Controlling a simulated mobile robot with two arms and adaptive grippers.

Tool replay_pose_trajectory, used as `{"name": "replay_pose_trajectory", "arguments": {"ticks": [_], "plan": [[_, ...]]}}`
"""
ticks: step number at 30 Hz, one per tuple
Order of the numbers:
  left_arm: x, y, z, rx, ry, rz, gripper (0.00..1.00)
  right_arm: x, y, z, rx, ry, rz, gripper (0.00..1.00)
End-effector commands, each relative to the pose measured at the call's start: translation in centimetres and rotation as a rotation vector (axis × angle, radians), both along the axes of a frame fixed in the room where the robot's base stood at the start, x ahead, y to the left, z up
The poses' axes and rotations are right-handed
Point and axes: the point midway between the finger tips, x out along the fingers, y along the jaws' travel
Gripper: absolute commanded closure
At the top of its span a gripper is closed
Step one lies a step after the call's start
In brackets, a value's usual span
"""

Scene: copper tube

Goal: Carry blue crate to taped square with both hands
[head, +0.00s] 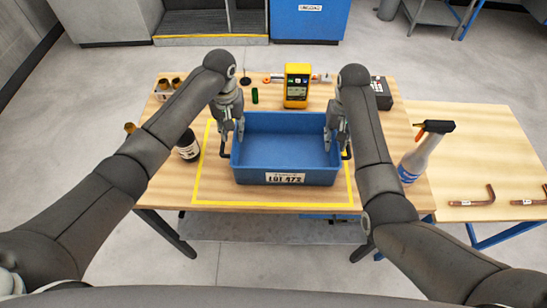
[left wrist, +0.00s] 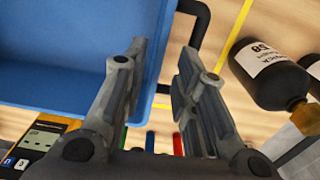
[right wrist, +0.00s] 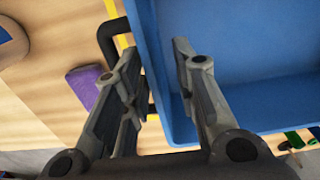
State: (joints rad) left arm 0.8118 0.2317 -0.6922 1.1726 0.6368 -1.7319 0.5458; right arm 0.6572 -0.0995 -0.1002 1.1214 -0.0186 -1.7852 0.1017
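The empty blue crate (head: 286,178) sits on the wooden table, inside the visible yellow tape lines of the taped square (head: 270,205). The square's back line is hidden. The crate has a white label on its front and a black handle on each side. My left gripper (head: 231,140) is at the crate's left side; in the left wrist view (left wrist: 160,65) its fingers are apart, with the crate wall between them. My right gripper (head: 336,140) is at the right side; in the right wrist view (right wrist: 150,65) its fingers are also apart around the wall. Both grippers look open.
A dark bottle (head: 188,150) stands left of the tape. A yellow meter (head: 297,88) and a green cylinder (head: 255,96) are behind the crate. A black box (head: 381,95) is at the back right. A spray bottle (head: 418,158) stands at right, near copper tubes (head: 480,203) on the side table.

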Motion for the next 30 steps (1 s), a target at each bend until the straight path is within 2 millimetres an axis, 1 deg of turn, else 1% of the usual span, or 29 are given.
{"name": "replay_pose_trajectory", "arguments": {"ticks": [1,3,7,12,21,26,30], "plan": [[0.0,0.0,0.0,0.0,0.0,0.0,0.73,0.1,0.0,1.1,0.001,-0.004,0.0,0.73],[0.0,0.0,0.0,0.0,0.0,-0.001,0.73,0.1,0.1,2.2,0.001,-0.003,0.001,0.73],[0.0,-0.1,0.0,-0.001,0.0,-0.001,0.73,0.0,0.1,3.6,0.001,-0.001,0.001,0.73],[0.0,-0.1,0.0,-0.001,0.0,-0.001,0.73,0.0,0.1,4.2,0.001,0.0,0.001,0.73],[0.0,-0.1,0.1,-0.001,0.0,-0.001,0.73,0.0,0.1,4.3,0.001,0.0,0.001,0.73],[0.0,-0.1,0.9,-0.001,0.0,-0.001,0.73,0.0,0.1,5.2,0.001,0.0,0.001,0.73],[0.0,-0.1,2.0,-0.001,0.0,-0.001,0.73,0.0,0.1,6.4,0.001,0.001,0.001,0.73]]}}
